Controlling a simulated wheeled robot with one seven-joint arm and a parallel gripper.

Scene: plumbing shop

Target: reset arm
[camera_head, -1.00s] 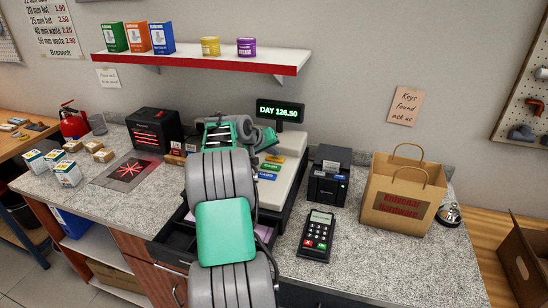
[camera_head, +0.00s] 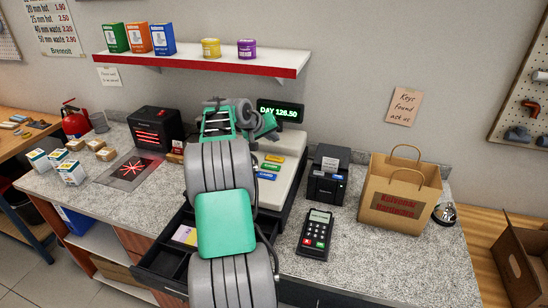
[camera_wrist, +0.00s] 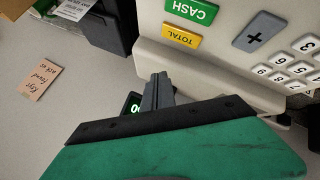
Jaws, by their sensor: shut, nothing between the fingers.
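My gripper (camera_wrist: 157,92) shows in the wrist view as dark fingers pressed together with nothing between them. It is near the cream till, whose green CASH and yellow TOTAL keys (camera_wrist: 180,36) appear upside down beside the fingers. In the head view my grey and green arm reaches up over the counter in front of the till (camera_head: 283,172). The fingertips cannot be made out there. The till's black drawer (camera_head: 160,262) stands open below the arm, with a pale purple and yellow item (camera_head: 186,235) inside. My arm hides part of the drawer and till.
The green-lit display (camera_head: 280,112) stands just behind my arm's end. A receipt printer (camera_head: 328,180), card terminal (camera_head: 315,232), paper bag (camera_head: 398,197) and bell (camera_head: 445,213) stand to the right. A red-edged shelf (camera_head: 205,64) hangs above.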

